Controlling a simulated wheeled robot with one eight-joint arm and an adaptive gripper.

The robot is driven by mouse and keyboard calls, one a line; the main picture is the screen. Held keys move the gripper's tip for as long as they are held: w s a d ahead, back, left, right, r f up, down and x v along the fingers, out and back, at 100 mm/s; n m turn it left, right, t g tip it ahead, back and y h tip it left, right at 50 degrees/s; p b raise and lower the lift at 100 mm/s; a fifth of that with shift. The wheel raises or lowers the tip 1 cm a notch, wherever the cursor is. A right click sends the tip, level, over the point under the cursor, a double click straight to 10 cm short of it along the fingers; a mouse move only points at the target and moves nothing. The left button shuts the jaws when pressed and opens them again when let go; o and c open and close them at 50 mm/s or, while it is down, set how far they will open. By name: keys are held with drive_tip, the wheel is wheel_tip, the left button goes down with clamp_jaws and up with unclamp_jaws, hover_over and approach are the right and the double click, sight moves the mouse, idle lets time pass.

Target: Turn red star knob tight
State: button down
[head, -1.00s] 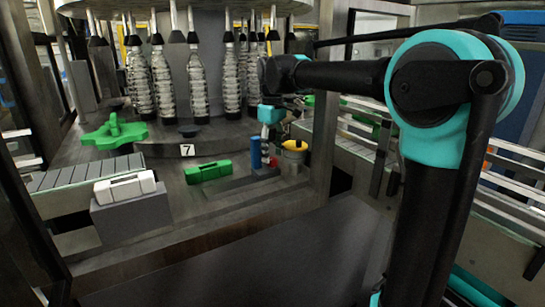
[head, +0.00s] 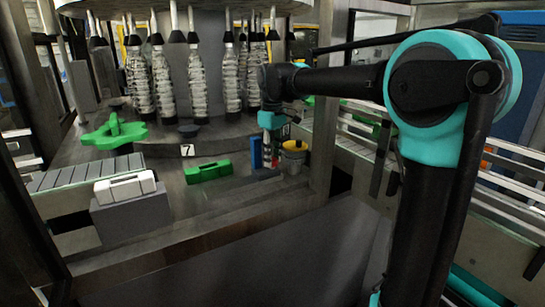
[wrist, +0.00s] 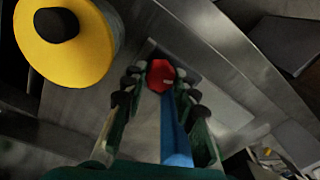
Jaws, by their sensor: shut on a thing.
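The red star knob (wrist: 160,75) shows in the wrist view between the fingertips of my gripper (wrist: 160,80). The fingers are shut on it, one on each side, and they hide its left and right edges. In the head view my gripper (head: 268,150) points down at the right end of the machine deck, beside a blue upright block (head: 256,152). The knob is mostly hidden there by the fingers. The blue block (wrist: 174,130) also shows in the wrist view, running between the fingers below the knob.
A yellow-topped cylinder (head: 294,147) with a dark knob stands close to my gripper's right; it also shows in the wrist view (wrist: 65,40). A green handle (head: 208,171), a green star wheel (head: 115,132) and a white handle block (head: 126,187) are further left. Bottles hang behind.

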drive_tip(key=m, duration=0.4)
drive_tip(key=shift+m, duration=0.4)
drive_tip(key=c, duration=1.2)
unclamp_jaws()
wheel_tip(320, 180, up, 12)
